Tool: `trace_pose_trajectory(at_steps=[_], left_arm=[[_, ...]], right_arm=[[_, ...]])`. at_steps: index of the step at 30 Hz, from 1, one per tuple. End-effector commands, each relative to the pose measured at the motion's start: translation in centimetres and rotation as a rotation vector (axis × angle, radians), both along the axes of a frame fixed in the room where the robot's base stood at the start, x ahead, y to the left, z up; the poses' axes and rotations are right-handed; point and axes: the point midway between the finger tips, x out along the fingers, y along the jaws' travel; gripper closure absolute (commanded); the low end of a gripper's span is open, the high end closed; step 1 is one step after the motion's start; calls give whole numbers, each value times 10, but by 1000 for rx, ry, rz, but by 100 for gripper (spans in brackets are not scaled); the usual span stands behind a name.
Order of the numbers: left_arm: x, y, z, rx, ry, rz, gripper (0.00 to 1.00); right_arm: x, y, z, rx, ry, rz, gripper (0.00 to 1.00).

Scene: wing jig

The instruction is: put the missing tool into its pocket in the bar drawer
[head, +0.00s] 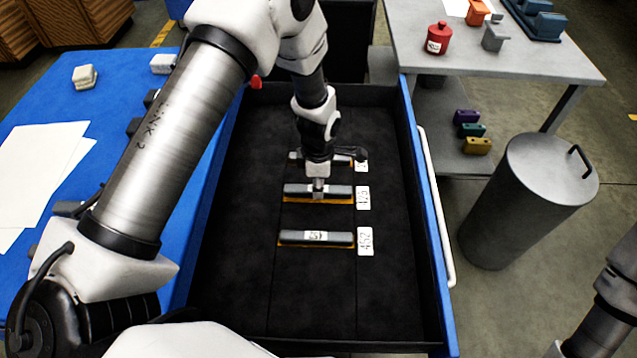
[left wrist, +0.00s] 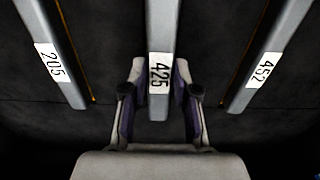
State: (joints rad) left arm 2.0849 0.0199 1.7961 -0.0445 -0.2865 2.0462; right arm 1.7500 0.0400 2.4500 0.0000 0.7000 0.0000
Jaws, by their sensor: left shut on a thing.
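The open black bar drawer (head: 395,290) holds three grey bars lying crosswise, each with an orange strip along its pocket. My left gripper (head: 318,190) is shut on the middle bar (head: 338,189), labelled 425 in the left wrist view (left wrist: 160,100). That bar lies over or in the middle pocket, level with a white drawer label (head: 363,198); I cannot tell whether it is fully seated. The 452 bar (head: 290,237) lies nearer, beside its label (head: 365,241). The 205 bar (left wrist: 62,65) lies farther, partly hidden by my gripper in the head view. My right gripper is out of view.
A blue table (head: 50,120) with paper sheets (head: 40,165) and small parts is on the left. A grey table (head: 480,55) with a red canister (head: 438,38) stands at the back right. A grey lidded bin (head: 520,210) stands right of the drawer. The drawer's near part is clear.

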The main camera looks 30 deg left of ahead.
Motion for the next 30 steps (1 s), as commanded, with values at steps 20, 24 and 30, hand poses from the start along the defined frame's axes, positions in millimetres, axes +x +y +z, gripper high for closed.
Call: trace_pose_trajectory(at_steps=[20, 24, 30], left_arm=[[0, 0, -5, 0, 0, 0, 100], [0, 0, -8, 0, 0, 0, 100], [0, 0, -10, 0, -1, 0, 100]], right_arm=[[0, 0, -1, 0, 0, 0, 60], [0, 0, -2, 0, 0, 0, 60], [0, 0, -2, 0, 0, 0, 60]])
